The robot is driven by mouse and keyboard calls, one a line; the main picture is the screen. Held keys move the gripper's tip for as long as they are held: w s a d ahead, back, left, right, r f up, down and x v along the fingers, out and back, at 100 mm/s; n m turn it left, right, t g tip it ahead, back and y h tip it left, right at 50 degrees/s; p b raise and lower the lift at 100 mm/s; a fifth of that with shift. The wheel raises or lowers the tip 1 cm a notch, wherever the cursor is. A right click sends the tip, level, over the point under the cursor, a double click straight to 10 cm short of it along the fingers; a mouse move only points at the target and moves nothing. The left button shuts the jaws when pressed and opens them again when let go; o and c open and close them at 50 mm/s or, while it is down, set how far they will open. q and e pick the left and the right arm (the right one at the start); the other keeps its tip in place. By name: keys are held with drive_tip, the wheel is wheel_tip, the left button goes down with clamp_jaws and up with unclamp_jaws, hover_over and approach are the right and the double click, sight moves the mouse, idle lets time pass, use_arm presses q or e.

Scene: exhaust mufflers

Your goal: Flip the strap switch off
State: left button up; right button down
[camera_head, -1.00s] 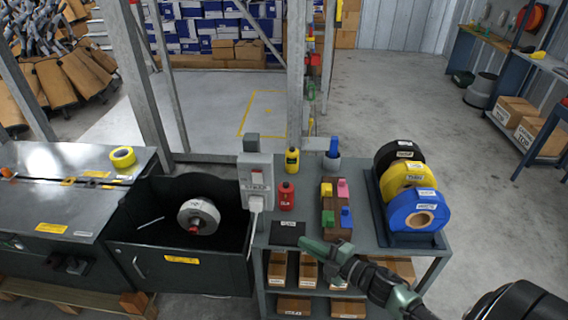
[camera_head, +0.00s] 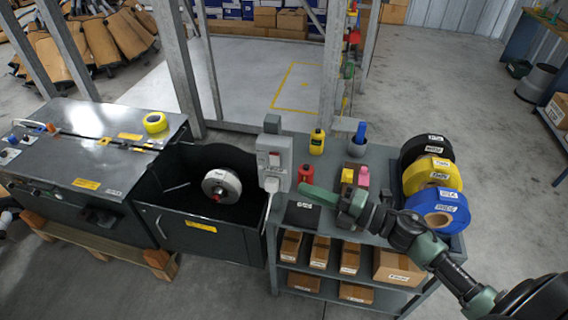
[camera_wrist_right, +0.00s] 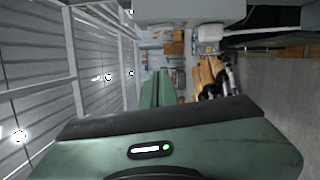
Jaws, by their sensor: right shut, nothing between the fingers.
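The strap switch is a grey box (camera_head: 272,172) on a post at the left end of the grey shelf bench in the head view. A small red part shows on its front; its on or off position is too small to tell. A white plug and cable hang below it. My right gripper (camera_head: 306,191) is shut and empty, its green fingers pointing left toward the switch box, a little to its right and apart from it. In the right wrist view the shut fingers (camera_wrist_right: 159,88) show edge-on.
A red bottle (camera_head: 306,173) stands just behind my right fingers, and a yellow bottle (camera_head: 317,141) further back. Blue, yellow and black strap rolls (camera_head: 440,210) stand at the right. A black bin with a reel (camera_head: 221,186) is left of the switch.

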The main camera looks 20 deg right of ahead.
sight(284, 164)
drive_tip(key=w+a+p, duration=0.1)
drive_tip(key=w, duration=0.2)
drive_tip(key=w+a+p, duration=0.1)
drive_tip(key=w, duration=0.2)
drive_tip(key=w+a+p, duration=0.1)
drive_tip(key=w+p, duration=0.1)
drive_tip(key=w, duration=0.1)
drive_tip(key=shift+w+a+r, duration=0.1)
drive_tip(key=shift+w+r, duration=0.1)
drive_tip(key=shift+r, duration=0.2)
drive_tip(key=shift+w+r, duration=0.1)
drive_tip(key=shift+w, duration=0.05)
